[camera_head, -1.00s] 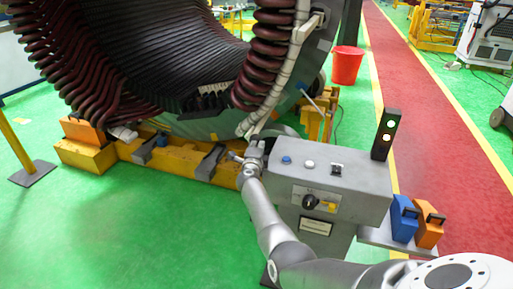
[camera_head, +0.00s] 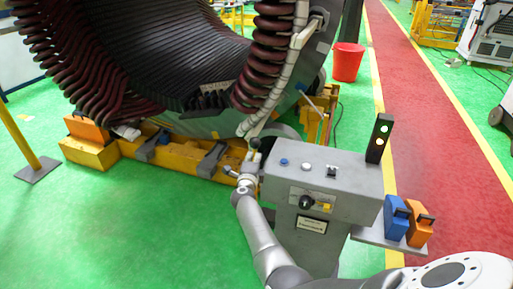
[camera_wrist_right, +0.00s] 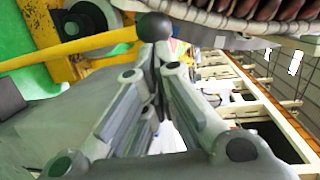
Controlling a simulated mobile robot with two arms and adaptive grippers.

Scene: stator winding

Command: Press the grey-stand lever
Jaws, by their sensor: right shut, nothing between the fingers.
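The grey stand (camera_head: 335,175) is a box-topped control post right of the middle in the head view. Its lever, with a dark ball knob (camera_head: 255,143), rises at the stand's left end. My right gripper (camera_head: 250,163) is at that left end, just below the knob. In the right wrist view the black knob (camera_wrist_right: 155,27) shows right beyond the fingertips of my right gripper (camera_wrist_right: 153,52). The fingers are shut and hold nothing. I cannot tell whether they touch the lever, whose shaft is mostly hidden behind them. My left gripper is out of view.
The large stator (camera_head: 185,60) on a yellow base (camera_head: 90,153) stands behind and left. The stand's top has buttons (camera_head: 284,162) and a signal light (camera_head: 379,138). Blue (camera_head: 396,217) and orange (camera_head: 419,222) blocks sit on its right shelf. Green floor is clear at front left.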

